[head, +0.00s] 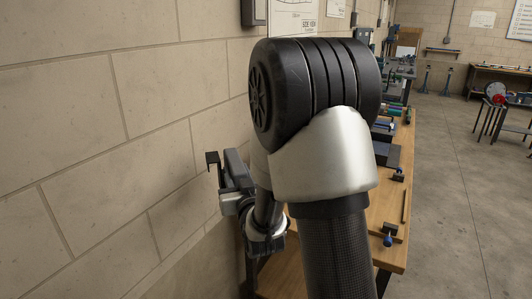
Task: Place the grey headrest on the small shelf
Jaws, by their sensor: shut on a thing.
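My gripper (232,196) is beside the left wall, low and left of my large arm joint. It is shut on a dark grey piece, which I take for the grey headrest (238,170); it is small in view and partly hidden, so its outline is unclear. A thin dark hooked part stands just left of it, close to the wall. I cannot make out a small shelf near the gripper. A narrow wall shelf (446,50) shows far off on the back wall; I cannot tell if it is the task's shelf.
My arm hides much of the wooden workbench (393,225), which runs along the left wall with tools and small clamps on it. The block wall (100,150) is close on the left. The concrete floor (445,200) on the right is clear. More benches stand at the far right.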

